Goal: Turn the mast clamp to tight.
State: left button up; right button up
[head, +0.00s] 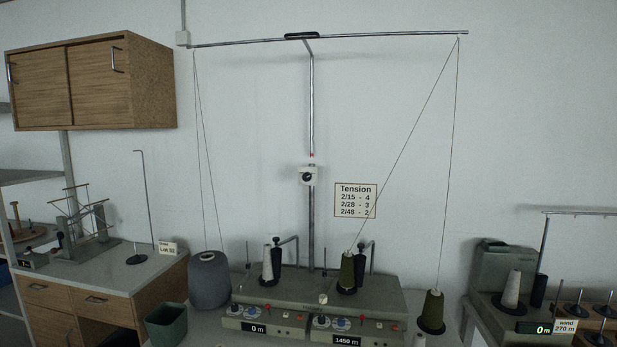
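The mast clamp (308,176) is a small white block with a dark round knob, set on the upright metal mast (311,110) behind the winding machine. The knob's setting is too small to read. A small red mark shows on the mast just above the clamp. The mast carries a long crossbar (400,36) with threads hanging from both ends. Neither of my grippers is in view.
The two-headed winder (375,298) stands below the mast, with a grey cone (209,280) at its left and a green cone (432,310) at its right. A tension card (355,201) hangs right of the clamp. Threads slant down to the cones.

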aim_at(307, 176)
jog(key=i+j, duration=0.2)
jog(key=j, duration=0.15)
jog(key=i+j+z, duration=0.15)
jog(key=j, duration=0.2)
jog(key=i+j, duration=0.2)
jog(key=j, duration=0.15)
jog(key=i+j+z, duration=0.1)
jog(key=j, duration=0.25)
jog(key=i+j, duration=0.25)
jog(key=j, duration=0.15)
jog(key=i+j+z, duration=0.15)
jog(key=j, duration=0.25)
